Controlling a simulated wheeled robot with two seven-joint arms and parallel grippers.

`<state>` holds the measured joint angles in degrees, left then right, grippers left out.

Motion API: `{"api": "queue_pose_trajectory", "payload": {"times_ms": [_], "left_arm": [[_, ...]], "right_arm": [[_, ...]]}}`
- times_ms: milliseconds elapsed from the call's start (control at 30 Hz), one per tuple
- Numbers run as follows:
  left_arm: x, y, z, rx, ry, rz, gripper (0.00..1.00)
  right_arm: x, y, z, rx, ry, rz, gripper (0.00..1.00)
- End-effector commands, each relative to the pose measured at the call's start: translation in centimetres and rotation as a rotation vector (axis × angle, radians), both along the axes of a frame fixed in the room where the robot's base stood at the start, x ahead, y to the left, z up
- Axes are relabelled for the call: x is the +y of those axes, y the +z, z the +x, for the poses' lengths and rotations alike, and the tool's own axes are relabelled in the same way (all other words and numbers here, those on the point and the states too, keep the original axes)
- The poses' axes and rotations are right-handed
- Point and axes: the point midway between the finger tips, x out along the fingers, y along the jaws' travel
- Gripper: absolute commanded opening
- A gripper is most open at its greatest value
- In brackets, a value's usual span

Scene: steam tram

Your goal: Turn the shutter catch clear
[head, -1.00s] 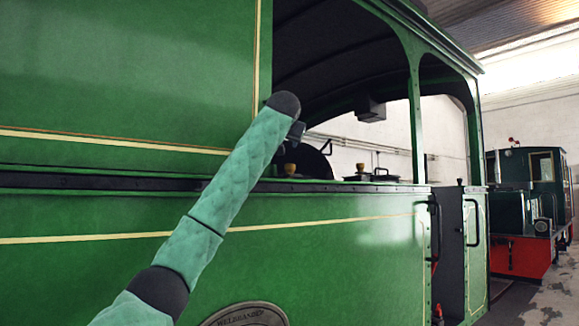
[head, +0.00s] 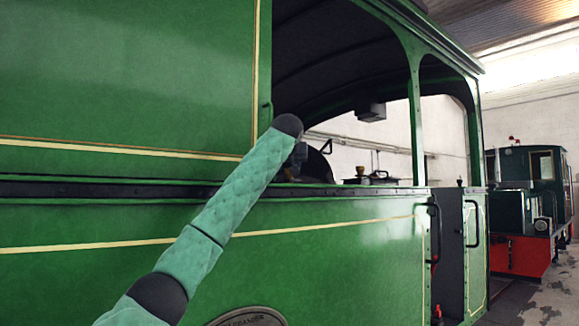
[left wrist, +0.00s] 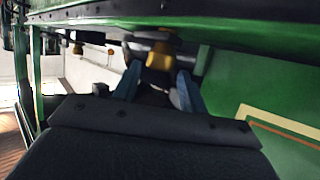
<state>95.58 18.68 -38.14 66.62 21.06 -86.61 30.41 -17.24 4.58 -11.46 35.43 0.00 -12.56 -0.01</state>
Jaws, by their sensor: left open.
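A brass-yellow knob-like piece (left wrist: 160,56), which may be the shutter catch, sits on a dark fitting under the green edge in the left wrist view. My left gripper (left wrist: 157,80) is open, with its two bluish fingers on either side of the piece's near end. I cannot tell whether they touch it. In the head view my left gripper (head: 297,160) is small and dark at the cab opening's sill, partly behind my arm. The piece is not clear there. My right gripper is not in view.
The green side panel (head: 130,80) with yellow lining stands left of the cab opening. Black fittings (head: 372,178) lie along the sill. The opening is free above; another locomotive (head: 530,205) stands far right.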

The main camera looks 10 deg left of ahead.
Motion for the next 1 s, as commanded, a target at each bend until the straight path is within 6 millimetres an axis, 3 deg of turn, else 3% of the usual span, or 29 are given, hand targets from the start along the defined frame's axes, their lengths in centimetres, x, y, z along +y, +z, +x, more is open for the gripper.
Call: {"api": "queue_pose_trajectory", "payload": {"times_ms": [33,300,733,900,1000], "left_arm": [[0.2,0.2,0.7,0.002,0.001,0.001,0.42],[0.7,-1.0,3.0,0.000,0.001,0.000,0.42],[0.8,-1.5,3.6,-0.001,0.000,0.001,0.42],[0.8,-1.5,3.6,-0.001,0.000,0.000,0.11],[0.8,-1.6,3.6,0.000,-0.004,0.000,0.11]], "right_arm": [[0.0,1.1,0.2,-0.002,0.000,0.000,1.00],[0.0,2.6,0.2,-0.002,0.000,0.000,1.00],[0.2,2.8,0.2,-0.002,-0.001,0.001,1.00],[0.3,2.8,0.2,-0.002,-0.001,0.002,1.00],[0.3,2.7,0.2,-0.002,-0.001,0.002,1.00]]}}
